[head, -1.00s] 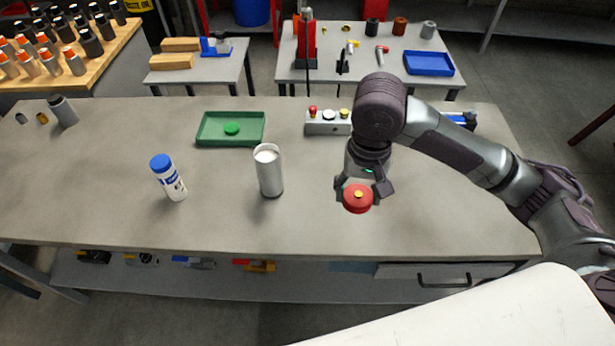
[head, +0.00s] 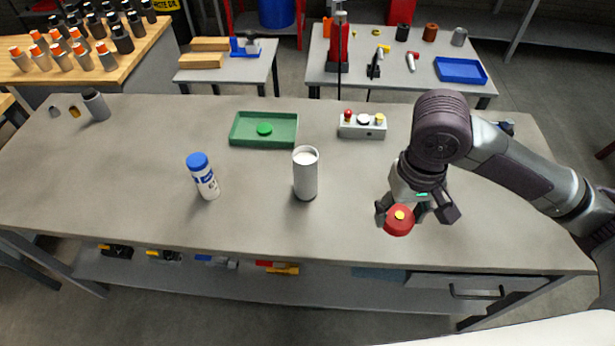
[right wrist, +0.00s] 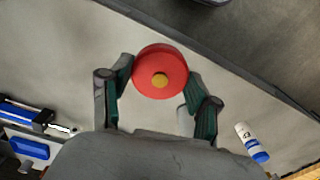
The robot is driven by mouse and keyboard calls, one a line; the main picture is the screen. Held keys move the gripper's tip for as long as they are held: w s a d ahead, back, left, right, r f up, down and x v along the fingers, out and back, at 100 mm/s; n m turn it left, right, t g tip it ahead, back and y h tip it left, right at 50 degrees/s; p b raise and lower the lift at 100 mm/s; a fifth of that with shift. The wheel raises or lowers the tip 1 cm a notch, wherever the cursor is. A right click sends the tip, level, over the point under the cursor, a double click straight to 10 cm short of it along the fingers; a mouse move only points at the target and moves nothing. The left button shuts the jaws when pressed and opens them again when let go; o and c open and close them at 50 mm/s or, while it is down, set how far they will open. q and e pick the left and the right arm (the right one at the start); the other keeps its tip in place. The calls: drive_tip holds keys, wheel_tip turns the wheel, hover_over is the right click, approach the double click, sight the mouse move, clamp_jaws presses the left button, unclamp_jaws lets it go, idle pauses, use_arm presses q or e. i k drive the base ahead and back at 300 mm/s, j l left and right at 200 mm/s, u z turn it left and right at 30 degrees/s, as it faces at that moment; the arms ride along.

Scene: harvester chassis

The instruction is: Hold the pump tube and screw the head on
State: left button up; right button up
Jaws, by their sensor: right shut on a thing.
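The pump tube (head: 305,175) is a light grey cylinder standing upright near the middle of the bench. The pump head (head: 399,222) is a red disc with a small yellow centre; it also shows in the right wrist view (right wrist: 160,74). My right gripper (head: 408,212) is shut on the red head and holds it above the bench, to the right of the tube and apart from it. In the right wrist view its fingers (right wrist: 158,88) sit on either side of the head, and the tube is mostly hidden behind. My left gripper is not in view.
A white bottle with a blue cap (head: 203,177) stands left of the tube. A green tray (head: 240,131) with a green disc in it and a button box (head: 362,126) lie behind. The bench front between bottle and right gripper is mostly clear.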

sight(306, 176)
drive_tip(key=j+z, duration=0.45)
drive_tip(key=j, duration=0.3)
drive_tip(key=k+j+z, duration=0.1)
drive_tip(key=j+z, duration=0.35)
drive_tip(key=j, duration=0.3)
